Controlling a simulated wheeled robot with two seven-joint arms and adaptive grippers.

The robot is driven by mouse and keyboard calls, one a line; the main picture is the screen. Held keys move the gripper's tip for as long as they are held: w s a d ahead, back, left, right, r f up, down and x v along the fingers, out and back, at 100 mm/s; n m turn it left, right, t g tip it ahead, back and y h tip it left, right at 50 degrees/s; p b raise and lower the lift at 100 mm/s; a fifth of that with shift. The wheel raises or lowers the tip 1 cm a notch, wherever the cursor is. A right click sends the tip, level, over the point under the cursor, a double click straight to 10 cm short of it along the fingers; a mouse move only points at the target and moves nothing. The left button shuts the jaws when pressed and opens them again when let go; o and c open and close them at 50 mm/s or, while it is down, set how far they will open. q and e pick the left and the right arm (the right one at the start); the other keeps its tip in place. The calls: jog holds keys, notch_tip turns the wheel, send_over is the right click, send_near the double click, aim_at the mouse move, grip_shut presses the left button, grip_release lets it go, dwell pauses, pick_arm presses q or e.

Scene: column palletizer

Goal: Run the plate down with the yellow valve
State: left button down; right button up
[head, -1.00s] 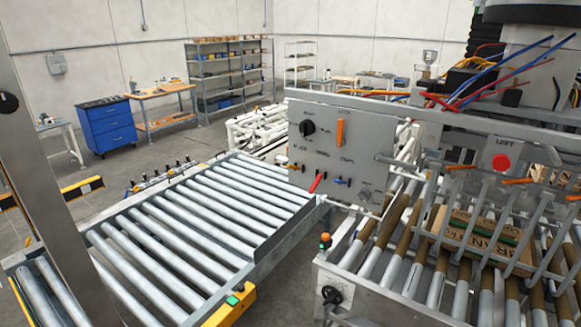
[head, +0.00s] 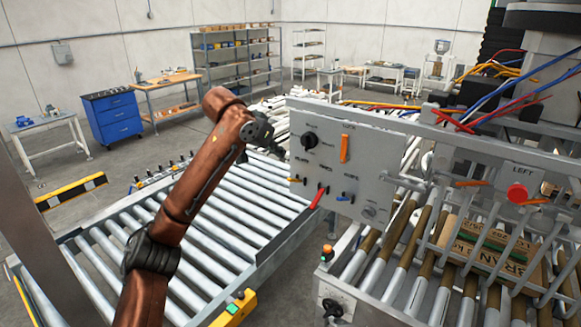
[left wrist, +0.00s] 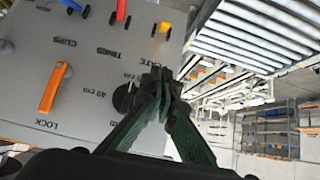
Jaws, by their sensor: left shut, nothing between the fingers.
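The yellow valve (head: 297,181) is a small handle at the lower left of the grey control panel (head: 375,165). It also shows in the left wrist view (left wrist: 165,28), near the panel's edge. My left gripper (head: 282,152) is by the panel's left edge, above the valve in the head view. In the left wrist view its dark fingers (left wrist: 160,80) are together and empty, apart from the yellow valve and beside the black knob (left wrist: 124,97). I cannot make out which part is the plate. My right gripper is not in view.
The panel also carries an orange LOCK lever (head: 344,148), a red lever (head: 320,197) and a blue valve (head: 345,198). A roller conveyor (head: 225,215) runs below my left arm. A red button (head: 517,193) and a carton (head: 488,245) are to the right.

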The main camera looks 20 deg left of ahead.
pick_arm(q)
jog(key=r, duration=0.1)
jog(key=p, duration=0.3)
send_over(295, 180)
jog(key=a, duration=0.1)
notch_tip(295, 180, down, 6)
jog(key=shift+f, duration=0.1)
jog(key=f, duration=0.3)
jog(key=shift+s+a, duration=0.2)
jog(key=shift+s, duration=0.2)
jog(key=shift+s+a+f, duration=0.2)
jog(key=shift+s+f, duration=0.1)
jog(key=shift+f, duration=0.05)
jog(key=shift+d+f, duration=0.1)
jog(key=shift+d, duration=0.05)
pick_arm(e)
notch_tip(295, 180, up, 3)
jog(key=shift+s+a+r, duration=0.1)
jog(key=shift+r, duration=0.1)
pick_arm(q)
jog(key=shift+f, duration=0.1)
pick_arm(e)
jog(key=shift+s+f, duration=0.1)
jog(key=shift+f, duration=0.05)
